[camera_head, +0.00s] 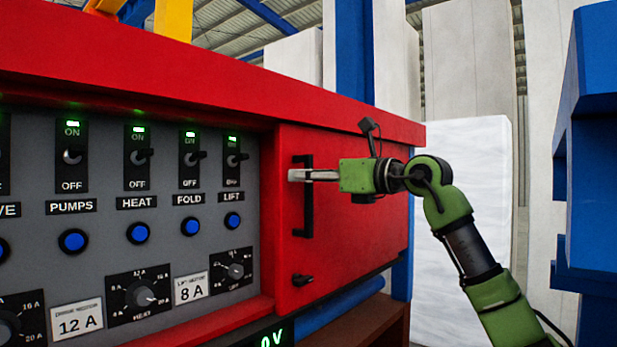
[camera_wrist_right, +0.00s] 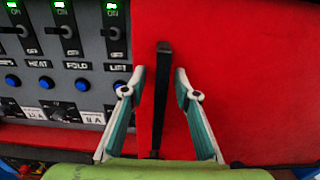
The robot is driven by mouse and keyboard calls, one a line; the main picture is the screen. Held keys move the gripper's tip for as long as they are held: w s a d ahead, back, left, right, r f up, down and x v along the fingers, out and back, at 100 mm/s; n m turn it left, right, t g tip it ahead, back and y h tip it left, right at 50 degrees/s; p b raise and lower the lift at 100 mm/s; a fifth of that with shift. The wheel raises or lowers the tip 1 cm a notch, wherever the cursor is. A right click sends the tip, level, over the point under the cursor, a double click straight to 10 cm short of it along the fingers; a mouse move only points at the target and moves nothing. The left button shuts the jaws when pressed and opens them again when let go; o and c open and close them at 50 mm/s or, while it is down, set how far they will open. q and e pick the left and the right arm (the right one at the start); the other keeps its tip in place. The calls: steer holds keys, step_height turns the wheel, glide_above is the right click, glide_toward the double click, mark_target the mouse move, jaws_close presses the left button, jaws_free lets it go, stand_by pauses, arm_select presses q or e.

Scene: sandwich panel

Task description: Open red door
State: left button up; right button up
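The red door (camera_head: 360,235) is closed in the right part of the red-framed panel. Its black vertical bar handle (camera_head: 309,215) is near its left edge, with a small black latch or knob (camera_head: 302,280) below. My right gripper (camera_head: 300,175) is at the upper part of the handle. In the right wrist view the handle (camera_wrist_right: 161,100) stands between the two spread fingers of the gripper (camera_wrist_right: 158,82), with a visible gap on both sides. The red door (camera_wrist_right: 245,75) fills the right of that view. My left gripper is out of view.
Left of the door, a grey control panel (camera_head: 200,140) carries several lit switches, blue buttons and dials. A blue structure (camera_head: 590,190) stands at the far right. A white block (camera_head: 465,200) stands behind my right arm.

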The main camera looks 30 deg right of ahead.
mark_target(293, 136)
step_height(293, 136, up, 9)
steer(key=shift+a+f, duration=0.15)
steer(key=shift+f, duration=0.05)
steer(key=shift+r, duration=0.75)
steer(key=shift+d+f, duration=0.1)
steer(key=shift+d, duration=0.1)
